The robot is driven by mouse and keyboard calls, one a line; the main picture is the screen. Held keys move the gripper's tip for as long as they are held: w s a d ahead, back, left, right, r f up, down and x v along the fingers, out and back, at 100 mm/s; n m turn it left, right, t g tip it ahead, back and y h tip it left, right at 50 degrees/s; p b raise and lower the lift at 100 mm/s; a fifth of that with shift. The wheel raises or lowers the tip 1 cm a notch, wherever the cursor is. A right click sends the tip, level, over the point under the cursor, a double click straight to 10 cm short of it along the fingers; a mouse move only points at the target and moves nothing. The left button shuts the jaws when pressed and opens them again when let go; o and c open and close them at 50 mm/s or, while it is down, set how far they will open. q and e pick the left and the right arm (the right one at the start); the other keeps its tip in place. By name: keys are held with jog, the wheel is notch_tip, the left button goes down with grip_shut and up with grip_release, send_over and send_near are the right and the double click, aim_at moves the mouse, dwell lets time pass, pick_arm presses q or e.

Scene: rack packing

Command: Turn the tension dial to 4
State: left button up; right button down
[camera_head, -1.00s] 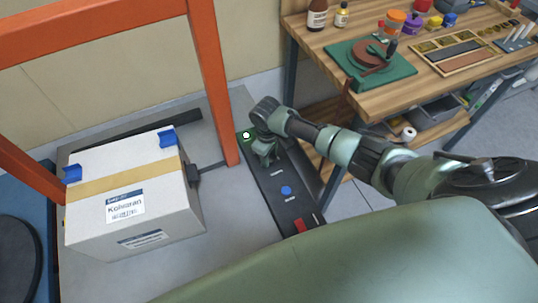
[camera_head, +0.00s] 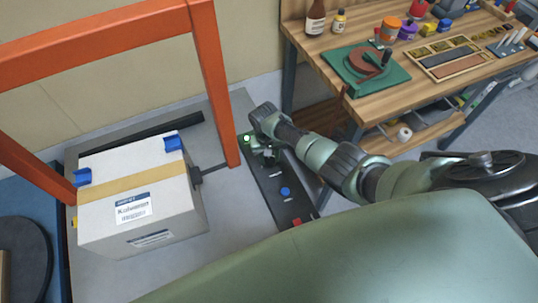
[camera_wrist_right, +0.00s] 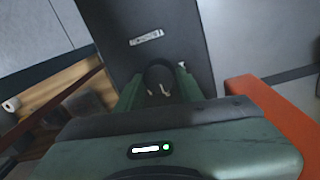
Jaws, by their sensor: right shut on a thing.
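The dark control panel (camera_head: 268,187) stands beside the orange frame. My right gripper (camera_head: 264,158) is over its far part, pointing down. In the right wrist view the fingers of this gripper (camera_wrist_right: 160,88) are closed on the two sides of a round dark dial (camera_wrist_right: 159,76) on the panel face. A pale mark shows on the dial, but its setting is too blurred to read. A white label (camera_wrist_right: 146,38) is on the panel near the dial, also unreadable. In the head view the dial is hidden by the gripper. My left gripper is not in view.
The orange frame (camera_head: 213,90) rises close by. A taped white box (camera_head: 135,205) stands to the left, and a wooden workbench (camera_head: 372,103) to the right.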

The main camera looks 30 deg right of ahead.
aim_at(269, 158)
jog(key=m+p, duration=0.1)
jog(key=m, duration=0.3)
jog(key=shift+m, duration=0.3)
jog(key=m, duration=0.4)
jog(key=shift+d+p, duration=0.15)
jog(key=shift+p, duration=0.25)
jog(key=shift+m, duration=0.4)
jog(key=c, duration=0.9)
grip_release()
jog(key=r+p, duration=0.1)
jog(key=r, duration=0.2)
jog(key=r+p, duration=0.1)
jog(key=r, duration=0.2)
jog(key=shift+w+r, duration=0.2)
jog(key=shift+r, duration=0.7)
